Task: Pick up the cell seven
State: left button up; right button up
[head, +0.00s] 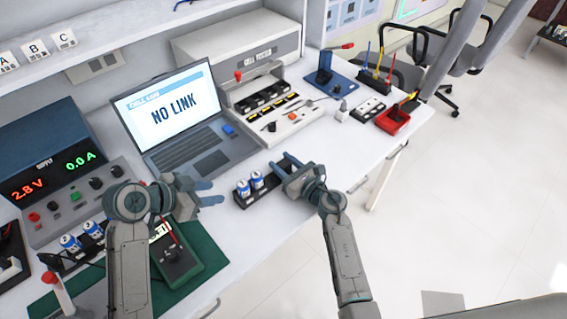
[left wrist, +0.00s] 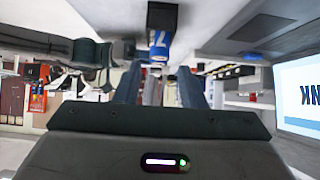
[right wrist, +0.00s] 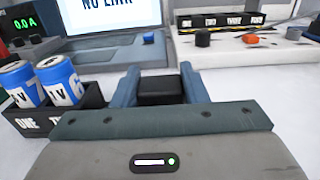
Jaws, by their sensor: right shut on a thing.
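A black tray (head: 262,193) on the white bench holds two upright blue-and-white cells, a left cell (head: 243,188) and a right cell (head: 257,180). In the right wrist view the left cell (right wrist: 22,84) has a mark that may be a 7, and the right cell (right wrist: 60,80) seems marked 6. An upside-down cell (left wrist: 158,42) shows in the left wrist view. My right gripper (head: 283,168) is shut on the tray's right end (right wrist: 160,91). My left gripper (head: 212,192) is open and empty, left of the tray, its fingers towards it.
Two more cells (head: 70,243) stand in a black rack by the power supply (head: 58,175). A green meter (head: 176,262) lies on a green mat (head: 208,250). Behind the tray are a "NO LINK" laptop (head: 175,105) and a white fixture (head: 270,118). A red bin (head: 393,121) stands right.

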aim_at(244, 191)
pick_arm(q)
jog(key=o, duration=0.3)
jog(key=shift+o, duration=0.2)
jog(key=a+f+n+h, duration=0.1)
jog(key=a+n+h, duration=0.1)
jog(key=n, duration=1.5)
jog(key=a+f+n+h, duration=0.1)
jog(key=a+n+h, duration=0.1)
jog(key=n, duration=1.5)
jog(key=x, duration=0.6)
jog(key=shift+w+d+f, duration=0.25)
jog(key=shift+x, duration=2.75)
